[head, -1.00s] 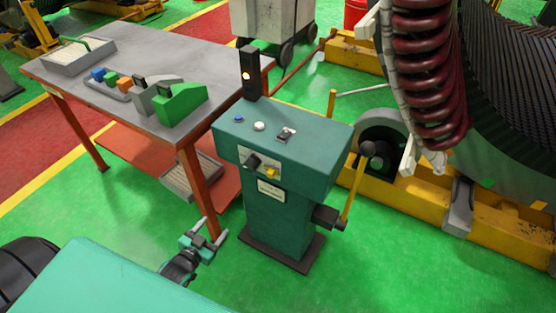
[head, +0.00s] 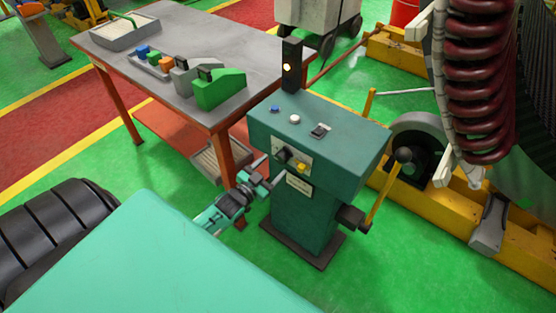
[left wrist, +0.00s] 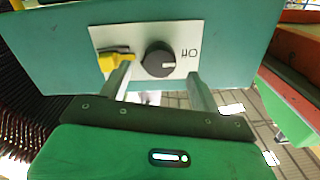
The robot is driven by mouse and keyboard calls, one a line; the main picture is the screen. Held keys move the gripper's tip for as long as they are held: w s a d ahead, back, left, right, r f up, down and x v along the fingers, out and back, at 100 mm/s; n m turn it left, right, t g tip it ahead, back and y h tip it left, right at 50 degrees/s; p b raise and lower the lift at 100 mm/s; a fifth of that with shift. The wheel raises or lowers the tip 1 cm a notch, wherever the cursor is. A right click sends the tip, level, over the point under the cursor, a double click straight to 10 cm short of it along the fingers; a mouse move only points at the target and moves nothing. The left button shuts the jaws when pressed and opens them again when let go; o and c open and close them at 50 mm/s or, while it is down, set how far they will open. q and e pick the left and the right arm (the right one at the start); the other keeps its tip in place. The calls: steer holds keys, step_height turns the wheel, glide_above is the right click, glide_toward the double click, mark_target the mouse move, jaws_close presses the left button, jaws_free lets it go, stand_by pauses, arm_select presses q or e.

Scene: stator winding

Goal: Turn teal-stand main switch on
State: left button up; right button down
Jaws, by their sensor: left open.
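The teal stand (head: 320,140) stands upright right of centre. Its front plate (left wrist: 185,35) carries a black rotary knob (head: 284,155) and a yellow switch (head: 302,168). In the left wrist view the black knob (left wrist: 158,60) has a white mark pointing right, beside small printed labels; the yellow switch (left wrist: 115,55) is left of it. My left gripper (head: 273,172) is open and empty, just in front of the plate. In the left wrist view its fingers (left wrist: 161,80) straddle the knob's line, apparently short of it. Contact cannot be told. My right gripper is not in view.
A grey table (head: 180,45) with orange legs is behind left. The large stator with red coils (head: 480,80) is at right.

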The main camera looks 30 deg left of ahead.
mark_target(279, 160)
arm_select(q)
steer(key=shift+w+d, duration=0.1)
steer(key=shift+w, duration=1.75)
steer(key=c, duration=1)
steer(key=shift+o, duration=0.2)
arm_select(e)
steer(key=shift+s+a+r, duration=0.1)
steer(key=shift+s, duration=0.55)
